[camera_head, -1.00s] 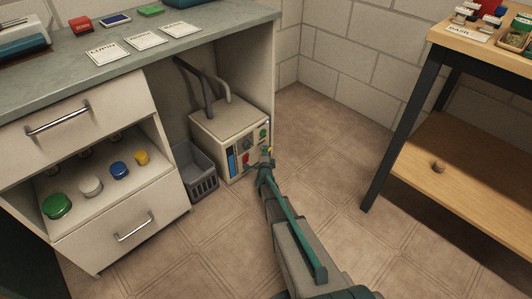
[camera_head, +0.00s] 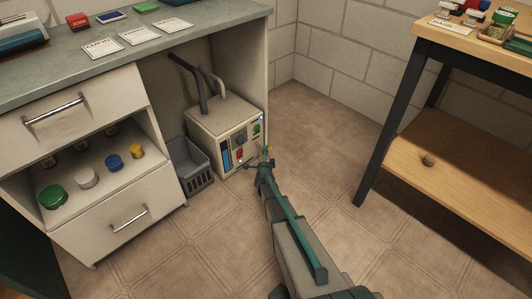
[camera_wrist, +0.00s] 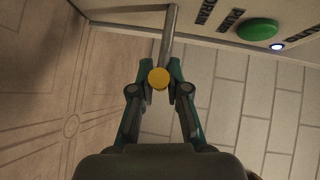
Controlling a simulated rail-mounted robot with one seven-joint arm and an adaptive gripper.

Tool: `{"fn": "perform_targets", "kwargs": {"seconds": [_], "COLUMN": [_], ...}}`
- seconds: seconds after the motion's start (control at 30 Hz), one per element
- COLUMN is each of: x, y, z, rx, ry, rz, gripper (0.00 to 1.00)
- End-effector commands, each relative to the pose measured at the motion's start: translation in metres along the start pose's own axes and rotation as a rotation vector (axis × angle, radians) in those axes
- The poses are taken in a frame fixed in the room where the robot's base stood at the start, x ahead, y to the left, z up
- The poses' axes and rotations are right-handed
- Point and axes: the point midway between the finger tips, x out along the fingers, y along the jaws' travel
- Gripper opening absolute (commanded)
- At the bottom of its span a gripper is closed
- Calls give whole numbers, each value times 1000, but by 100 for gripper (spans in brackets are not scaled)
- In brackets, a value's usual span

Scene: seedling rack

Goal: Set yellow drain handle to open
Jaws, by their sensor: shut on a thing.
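The yellow drain handle shows in the wrist view as a round yellow knob (camera_wrist: 158,78) between my fingertips, beside a metal rod (camera_wrist: 168,38) coming from the panel. My gripper (camera_wrist: 161,72) is shut on it. In the head view, my gripper (camera_head: 265,162) is low at the front right of the cream machine box (camera_head: 215,117), with a small bit of yellow (camera_head: 268,149) at its tips. The fingers partly hide the handle, and its exact setting cannot be told.
The box front bears a green button (camera_head: 257,128), also in the wrist view (camera_wrist: 257,30), beside a lit lamp (camera_wrist: 278,46). A grey basket (camera_head: 194,178) stands left of the box. A cabinet with drawers (camera_head: 115,222) is further left, a wooden bench (camera_head: 455,185) right. Floor between is clear.

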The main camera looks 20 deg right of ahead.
Motion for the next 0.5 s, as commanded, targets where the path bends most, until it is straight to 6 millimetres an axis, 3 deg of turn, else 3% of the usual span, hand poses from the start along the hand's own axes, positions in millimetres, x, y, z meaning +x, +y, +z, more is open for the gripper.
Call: {"fn": "perform_targets", "kwargs": {"seconds": [0.13,0.17,0.3,0.5], "x": [-5,-5,-5,-4], "y": [1,1,1,1], "z": [-3,-4,-3,-2], "rx": [3,3,2,2], "ry": [5,5,4,3], "rz": [3,3,3,2], "gripper": [0,20,41,41]}}
